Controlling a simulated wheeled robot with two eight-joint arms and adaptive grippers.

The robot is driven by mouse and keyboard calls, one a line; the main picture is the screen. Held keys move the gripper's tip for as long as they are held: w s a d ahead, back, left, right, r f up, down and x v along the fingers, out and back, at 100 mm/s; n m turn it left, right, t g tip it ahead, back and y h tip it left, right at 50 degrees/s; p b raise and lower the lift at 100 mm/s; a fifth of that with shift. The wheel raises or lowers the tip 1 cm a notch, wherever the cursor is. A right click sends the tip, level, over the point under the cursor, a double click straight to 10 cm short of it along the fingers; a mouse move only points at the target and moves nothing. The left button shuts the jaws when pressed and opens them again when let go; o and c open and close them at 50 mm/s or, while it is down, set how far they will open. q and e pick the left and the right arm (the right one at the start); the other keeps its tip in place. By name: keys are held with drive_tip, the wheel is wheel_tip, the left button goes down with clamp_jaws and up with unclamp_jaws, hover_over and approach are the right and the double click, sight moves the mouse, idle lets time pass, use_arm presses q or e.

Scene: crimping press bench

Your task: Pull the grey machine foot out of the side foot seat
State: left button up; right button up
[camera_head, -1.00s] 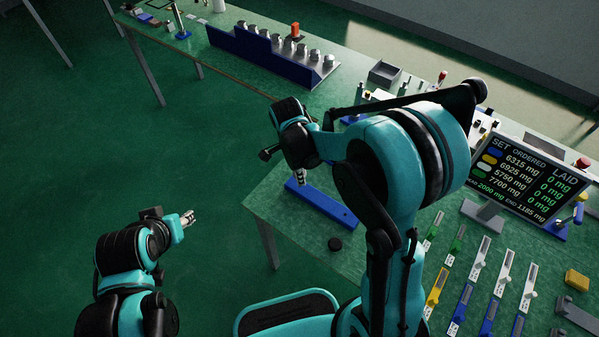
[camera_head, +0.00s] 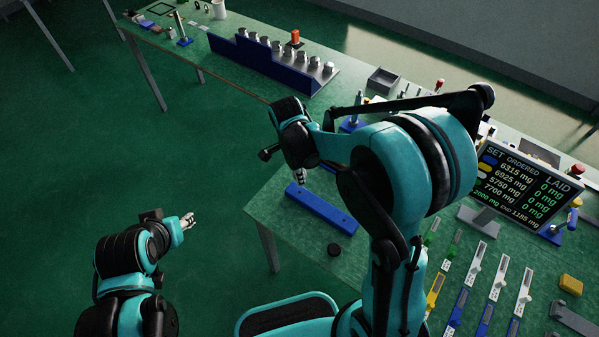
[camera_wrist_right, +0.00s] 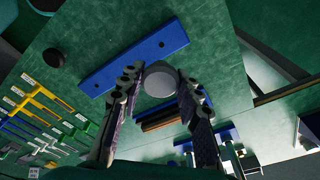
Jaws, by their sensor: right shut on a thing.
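The grey machine foot (camera_wrist_right: 160,78) shows in the right wrist view as a pale round disc between my right fingertips. My right gripper (camera_wrist_right: 158,86) is shut on it. In the head view my right gripper (camera_head: 300,176) hangs near the left end of a blue bar (camera_head: 322,210) on the bench; the foot is hardly visible there. In the wrist view the disc overlaps the edge of this blue bar (camera_wrist_right: 110,70). I cannot tell whether the bar is the side foot seat, or whether foot and bar touch. My left gripper (camera_head: 188,221) is over the floor, away from the bench.
A black disc (camera_head: 334,249) lies near the bench's front edge. A display (camera_head: 525,185) and rows of coloured slides (camera_head: 465,290) stand to the right. A blue rack with several grey knobs (camera_head: 270,62) is on the back bench. My right arm hides the bench's middle.

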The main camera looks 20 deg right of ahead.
drive_tip(key=shift+r+p, duration=1.1)
drive_tip(key=shift+r, duration=0.4)
drive_tip(key=shift+r, duration=0.1)
drive_tip(key=shift+r+p, duration=1.1)
drive_tip(key=shift+r, duration=0.3)
